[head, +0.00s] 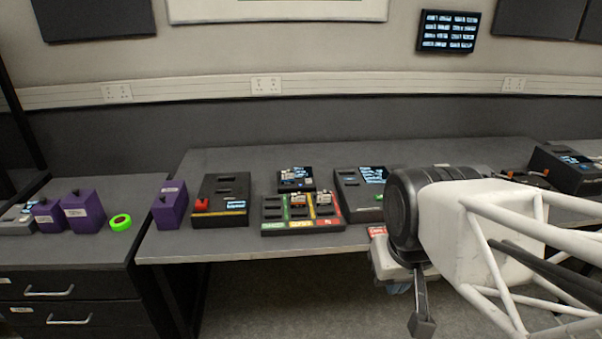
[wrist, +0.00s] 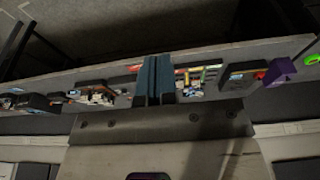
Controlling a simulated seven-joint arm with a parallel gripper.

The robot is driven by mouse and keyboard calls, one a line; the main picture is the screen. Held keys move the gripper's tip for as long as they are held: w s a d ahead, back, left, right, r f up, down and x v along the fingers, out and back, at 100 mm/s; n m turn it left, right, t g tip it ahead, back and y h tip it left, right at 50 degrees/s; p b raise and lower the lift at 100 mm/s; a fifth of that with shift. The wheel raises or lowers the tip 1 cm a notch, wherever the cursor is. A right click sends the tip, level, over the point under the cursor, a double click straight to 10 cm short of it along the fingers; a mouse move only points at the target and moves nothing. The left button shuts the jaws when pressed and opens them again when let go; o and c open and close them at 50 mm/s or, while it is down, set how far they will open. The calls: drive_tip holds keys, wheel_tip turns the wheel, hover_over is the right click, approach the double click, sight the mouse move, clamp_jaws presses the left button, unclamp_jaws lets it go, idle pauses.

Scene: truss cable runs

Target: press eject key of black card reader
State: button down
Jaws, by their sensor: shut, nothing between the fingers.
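Two dark slotted devices could be the black card reader; I cannot tell which. One (head: 219,190) has a red key (head: 201,204), a small lit display and a yellow stripe; it also shows right of the fingers in the wrist view (wrist: 238,78). The other (head: 348,186) has a lit screen and a green key (head: 379,197), and is partly hidden behind my arm. My gripper (head: 422,324) points down in front of the table, right of both devices and touching neither. In the wrist view its fingers (wrist: 154,78) are together and empty.
A tray with green, yellow and red sections (head: 302,213) sits between the devices, with a small black unit (head: 296,179) behind it. A purple box (head: 170,205) stands left. Another black device (head: 565,168) is far right. The back strip of the table (head: 260,158) is clear.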

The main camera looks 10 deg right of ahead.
drive_tip(key=w+a+r+y, duration=0.1)
drive_tip(key=w+a+r, duration=0.1)
drive_tip(key=w, duration=0.8)
drive_tip(key=w+a+r+y, duration=0.1)
drive_tip(key=w+r+y, duration=0.1)
drive_tip(key=w, duration=0.7)
drive_tip(key=m+t+y, duration=0.2)
drive_tip(key=t+y, duration=0.1)
drive_tip(key=t, duration=0.2)
hover_over(310, 180)
wheel_tip(310, 180, down, 19)
drive_tip(key=shift+w+f, duration=0.1)
drive_tip(key=shift+f, duration=4.4)
drive_tip(key=shift+f, duration=0.4)
